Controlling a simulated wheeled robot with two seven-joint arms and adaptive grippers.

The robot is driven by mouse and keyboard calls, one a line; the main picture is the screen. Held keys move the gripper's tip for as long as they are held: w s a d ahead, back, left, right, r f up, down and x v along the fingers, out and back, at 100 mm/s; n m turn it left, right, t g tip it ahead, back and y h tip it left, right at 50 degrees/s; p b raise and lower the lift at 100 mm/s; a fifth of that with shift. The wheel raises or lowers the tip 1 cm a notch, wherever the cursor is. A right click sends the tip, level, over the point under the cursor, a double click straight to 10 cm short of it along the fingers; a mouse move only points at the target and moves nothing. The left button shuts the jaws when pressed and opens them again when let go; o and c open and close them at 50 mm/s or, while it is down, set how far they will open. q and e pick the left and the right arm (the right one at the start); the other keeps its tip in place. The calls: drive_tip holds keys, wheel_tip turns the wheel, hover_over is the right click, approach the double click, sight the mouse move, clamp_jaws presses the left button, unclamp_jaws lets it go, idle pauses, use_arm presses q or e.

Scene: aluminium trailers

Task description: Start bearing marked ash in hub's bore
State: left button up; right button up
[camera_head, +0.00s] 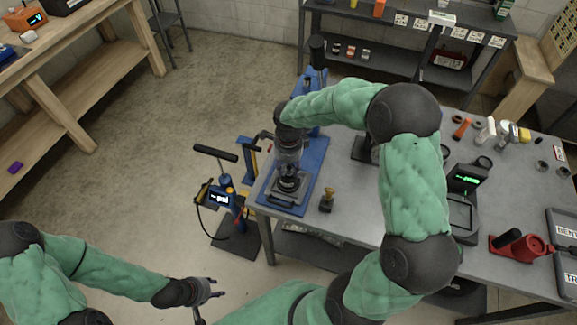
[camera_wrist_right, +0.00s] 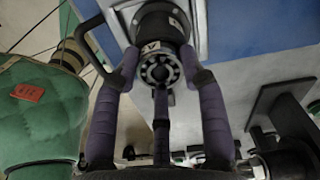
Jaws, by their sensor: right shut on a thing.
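The hub (camera_head: 289,191) is a dark round part standing on the blue press base (camera_head: 300,205) at the near left of the bench; in the right wrist view it is a black cylinder (camera_wrist_right: 158,27) with light letters. My right gripper (camera_head: 289,168) is directly above the hub. In the wrist view its purple fingers (camera_wrist_right: 160,75) are shut around a bearing (camera_wrist_right: 160,67), a steel ring with balls showing, at the hub's end. I cannot tell whether it is in the bore, and no ash mark is readable. My left gripper (camera_head: 212,296) is open and empty, low at the left.
A brass-topped part (camera_head: 327,200) stands just right of the press. A blue pump unit with a display (camera_head: 222,198) stands left of the bench. A scale (camera_head: 463,215), a red tool (camera_head: 520,245) and small parts occupy the bench's right side. Open floor lies left.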

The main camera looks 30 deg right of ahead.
sight(289, 169)
drive_tip(key=o, duration=1.3)
wheel_tip(289, 169, up, 12)
drive_tip(key=shift+f, duration=0.1)
drive_tip(key=shift+s, duration=0.1)
